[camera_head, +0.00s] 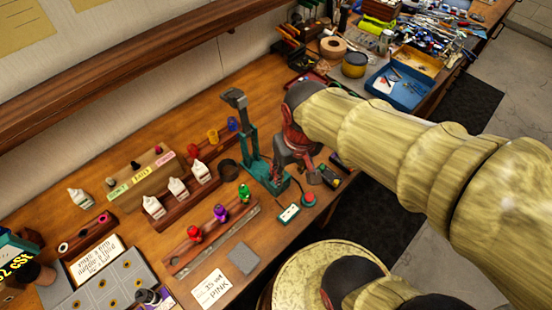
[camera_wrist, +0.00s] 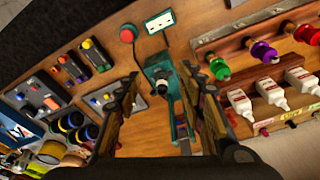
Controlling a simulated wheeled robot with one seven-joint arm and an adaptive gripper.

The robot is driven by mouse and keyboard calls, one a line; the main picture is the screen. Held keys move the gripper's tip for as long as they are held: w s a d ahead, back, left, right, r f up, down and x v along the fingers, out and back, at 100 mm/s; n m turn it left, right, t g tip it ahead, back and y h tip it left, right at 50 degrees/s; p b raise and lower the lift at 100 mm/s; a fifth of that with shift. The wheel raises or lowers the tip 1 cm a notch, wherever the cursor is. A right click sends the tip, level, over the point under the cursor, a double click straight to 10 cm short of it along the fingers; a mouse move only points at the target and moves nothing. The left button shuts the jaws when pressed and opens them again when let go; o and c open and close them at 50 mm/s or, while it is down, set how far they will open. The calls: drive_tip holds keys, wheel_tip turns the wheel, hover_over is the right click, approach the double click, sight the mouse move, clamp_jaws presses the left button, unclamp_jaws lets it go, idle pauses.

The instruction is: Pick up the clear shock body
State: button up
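I cannot pick out a clear shock body for certain in either view. A teal stand (camera_head: 251,145) with an upright post stands on the bench. It also shows in the wrist view (camera_wrist: 180,115), between my fingers, with a small dark round part on it. My gripper (camera_head: 287,165) is above the bench beside this stand. In the wrist view my gripper (camera_wrist: 163,105) has its two fingers wide apart, with nothing held between them. Red (camera_head: 194,234), purple (camera_head: 220,212) and green (camera_head: 244,193) pieces stand in a row on a wooden rack left of the stand.
White dropper bottles (camera_head: 178,188) stand in a wooden holder behind the rack. A red button (camera_head: 309,199) and a small white-topped box (camera_head: 289,213) lie near the front edge. A blue tray (camera_head: 400,92) and crowded tools fill the far end. A wooden shelf (camera_head: 110,70) overhangs the back.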

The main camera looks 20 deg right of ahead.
drive_tip(key=w+f+m+g+p, duration=0.2)
drive_tip(key=w+f+m+p, duration=0.2)
drive_tip(key=w+m+p, duration=0.45)
wheel_tip(320, 180, down, 8)
drive_tip(key=b, duration=0.1)
drive_tip(key=shift+w, duration=0.15)
drive_tip(key=shift+c, duration=0.6)
drive_tip(key=c, duration=0.8)
drive_tip(key=shift+c, duration=0.4)
